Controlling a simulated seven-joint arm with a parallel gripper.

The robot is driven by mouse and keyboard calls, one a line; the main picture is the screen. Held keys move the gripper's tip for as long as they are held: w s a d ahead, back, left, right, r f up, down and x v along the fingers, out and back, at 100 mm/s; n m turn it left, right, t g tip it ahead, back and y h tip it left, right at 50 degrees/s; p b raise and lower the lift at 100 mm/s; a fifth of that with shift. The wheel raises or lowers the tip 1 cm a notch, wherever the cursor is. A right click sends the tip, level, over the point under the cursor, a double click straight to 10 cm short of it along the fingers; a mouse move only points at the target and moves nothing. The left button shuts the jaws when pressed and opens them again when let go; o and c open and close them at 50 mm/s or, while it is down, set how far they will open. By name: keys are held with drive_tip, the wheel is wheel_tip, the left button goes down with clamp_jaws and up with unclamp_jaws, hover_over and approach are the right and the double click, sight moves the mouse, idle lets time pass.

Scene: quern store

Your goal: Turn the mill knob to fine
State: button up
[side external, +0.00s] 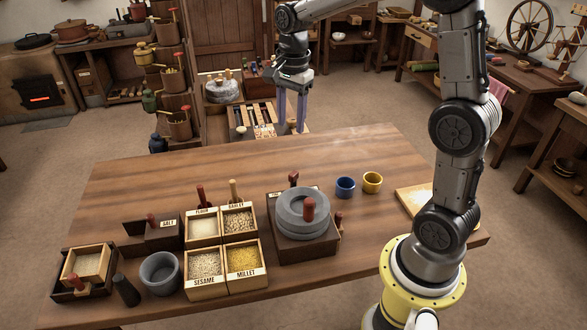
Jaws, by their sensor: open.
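The mill (303,232) is a round grey stone on a dark wooden base, right of the middle of the table. A red-brown upright handle (309,209) stands on the stone. A small brown knob (339,219) sits at the base's right side, and another red-topped knob (293,178) shows behind the stone. I cannot tell which is the fineness knob, and no fine mark is readable. My gripper (290,128) is open and empty, pointing down, high above the table's far edge and well away from the mill.
Grain boxes (222,251) labelled sesame, millet and others stand left of the mill. A blue cup (345,187) and a yellow cup (372,182) stand to its right. A grey mortar (160,273) is at front left. The table's far middle (240,165) is clear.

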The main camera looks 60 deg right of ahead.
sight(293, 173)
drive_tip(key=shift+g, duration=0.3)
drive_tip(key=f, duration=1)
drive_tip(key=d+f, duration=0.1)
drive_tip(key=f, duration=0.4)
drive_tip(key=shift+f, duration=0.3)
clamp_jaws()
